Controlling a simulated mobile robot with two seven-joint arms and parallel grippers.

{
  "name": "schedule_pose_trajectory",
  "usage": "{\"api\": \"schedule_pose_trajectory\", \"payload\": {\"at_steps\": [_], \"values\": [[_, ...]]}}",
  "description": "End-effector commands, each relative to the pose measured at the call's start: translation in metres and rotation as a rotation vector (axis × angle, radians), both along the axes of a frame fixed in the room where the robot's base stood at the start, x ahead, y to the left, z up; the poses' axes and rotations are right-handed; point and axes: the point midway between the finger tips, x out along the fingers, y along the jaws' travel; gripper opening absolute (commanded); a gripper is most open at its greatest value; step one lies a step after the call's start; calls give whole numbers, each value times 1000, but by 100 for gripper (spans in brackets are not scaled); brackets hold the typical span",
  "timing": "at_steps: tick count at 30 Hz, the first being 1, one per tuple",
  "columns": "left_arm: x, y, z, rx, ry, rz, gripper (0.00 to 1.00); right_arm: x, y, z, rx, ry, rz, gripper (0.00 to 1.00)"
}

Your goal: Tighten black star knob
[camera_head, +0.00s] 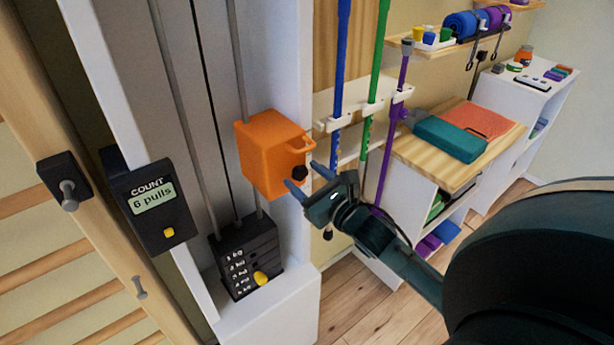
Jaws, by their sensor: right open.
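A black knob (299,173) sits on the right-hand face of an orange carriage block (268,158) on the pulley column. The knob is small here, and its star shape cannot be made out. My right gripper (305,181) comes in from the right with its two blue fingers apart. One finger shows above and right of the knob and the other below it, so the knob appears between or just behind the fingertips. I cannot tell whether they touch it. My left gripper is not in view.
A black counter (154,207) reading "COUNT 6 pulls" hangs at the left. A weight stack (247,258) with a yellow pin stands below the carriage. A wooden shelf (458,131) holds a teal case (450,139).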

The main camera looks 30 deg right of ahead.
Motion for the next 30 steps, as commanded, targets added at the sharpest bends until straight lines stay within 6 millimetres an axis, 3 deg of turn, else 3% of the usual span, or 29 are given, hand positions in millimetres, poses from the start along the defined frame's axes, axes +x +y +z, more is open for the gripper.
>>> {"api": "schedule_pose_trajectory", "payload": {"at_steps": [7, 23, 30], "values": [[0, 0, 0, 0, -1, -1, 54, 0, 0, 0, 1, 0, 0, 54], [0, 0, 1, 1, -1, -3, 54, 0, 0, 0, 1, 0, 0, 11], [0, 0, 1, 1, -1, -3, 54, 0, 0, 0, 18, 1, 0, 10]]}}
